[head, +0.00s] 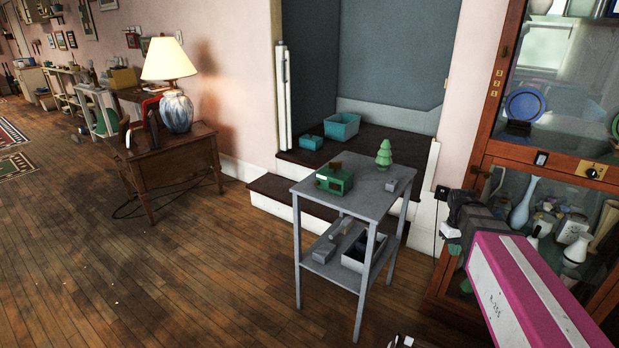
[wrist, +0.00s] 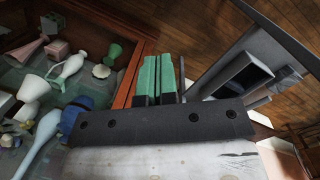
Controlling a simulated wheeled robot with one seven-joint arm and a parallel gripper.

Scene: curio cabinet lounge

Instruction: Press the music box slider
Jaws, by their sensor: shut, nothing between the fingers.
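A small green box (head: 334,180) with a brown top part sits on the top of the grey stand (head: 356,203) in the head view. It looks like the music box, but I cannot make out its slider for certain. A small grey block (head: 391,185) lies near the right edge of the same top. My gripper's green fingers (wrist: 158,60) are shut together with nothing between them in the wrist view. In the head view my gripper is right of the stand, apart from it, in front of the cabinet; its fingertips are hard to make out there.
A green tree figure (head: 384,155) stands at the back of the stand's top. The lower shelf holds a grey tray (head: 364,252) and grey pieces. The glass-fronted cabinet (head: 570,165) is close by my arm. A lamp (head: 175,85) stands on a side table. Open floor lies left.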

